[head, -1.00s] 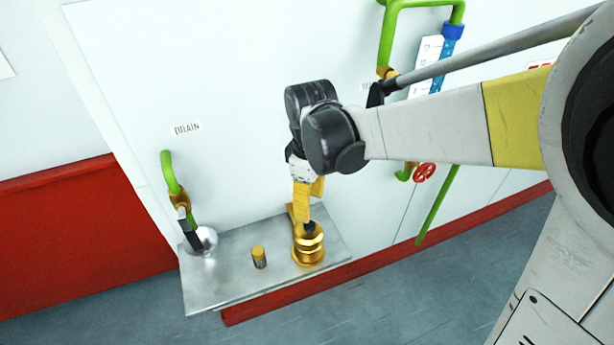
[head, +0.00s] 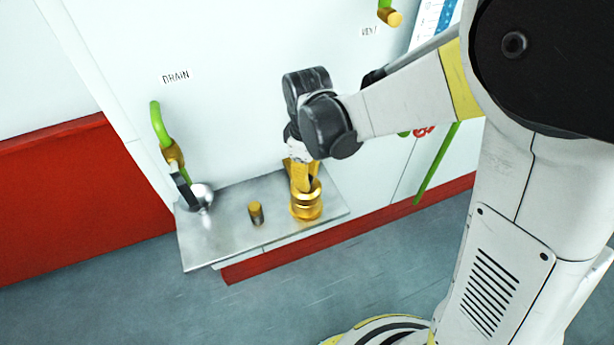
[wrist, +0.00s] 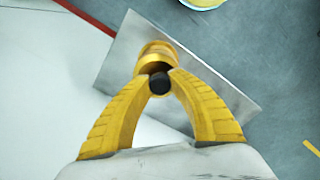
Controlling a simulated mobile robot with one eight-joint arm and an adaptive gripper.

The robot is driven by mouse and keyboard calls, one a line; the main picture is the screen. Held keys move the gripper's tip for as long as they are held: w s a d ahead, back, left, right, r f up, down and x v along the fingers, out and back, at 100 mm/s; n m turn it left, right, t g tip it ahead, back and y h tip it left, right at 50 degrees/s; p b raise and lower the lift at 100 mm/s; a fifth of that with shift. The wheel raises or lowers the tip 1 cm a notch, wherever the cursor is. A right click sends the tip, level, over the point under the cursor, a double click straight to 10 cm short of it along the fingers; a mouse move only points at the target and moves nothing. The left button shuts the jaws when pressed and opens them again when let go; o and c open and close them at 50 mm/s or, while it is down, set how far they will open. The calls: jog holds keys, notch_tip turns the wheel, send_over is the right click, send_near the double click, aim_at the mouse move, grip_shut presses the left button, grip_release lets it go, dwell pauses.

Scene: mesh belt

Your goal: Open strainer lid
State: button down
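The strainer (head: 306,207) is a brass-coloured round fitting standing upright on the metal shelf, near its right end. A dark knob tops its lid; the knob (wrist: 160,84) shows clearly in the wrist view, with the brass body (wrist: 156,51) behind it. My gripper (head: 304,182) points down from above with yellow fingers. In the wrist view, the fingertips of my gripper (wrist: 160,77) are on both sides of the knob and appear to touch it. The lid appears to sit on the body; any gap under it is hidden.
The metal shelf (head: 225,240) projects from a white wall panel. A small brass-topped cylinder (head: 256,213) stands left of the strainer. Further left are a silver funnel (head: 201,197) and a green drain pipe (head: 160,125). A green pipe (head: 436,165) runs down at right.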

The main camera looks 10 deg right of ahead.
jog(key=shift+w+r, duration=0.15)
jog(key=shift+w+a+r, duration=0.2)
jog(key=shift+w+r, duration=0.25)
jog(key=shift+w, duration=0.05)
jog(key=shift+w+a+r+p, duration=0.2)
jog(key=shift+w+r+p, duration=0.1)
jog(key=shift+w, duration=0.4)
jog(key=shift+w+a+r+p, duration=0.2)
jog(key=shift+w+r+p, duration=0.1)
jog(key=shift+w, duration=0.4)
jog(key=w+a+f, duration=0.1)
jog(key=w+a, duration=0.1)
jog(key=w, duration=0.5)
jog(key=shift+b, duration=0.35)
jog(key=shift+f, duration=0.1)
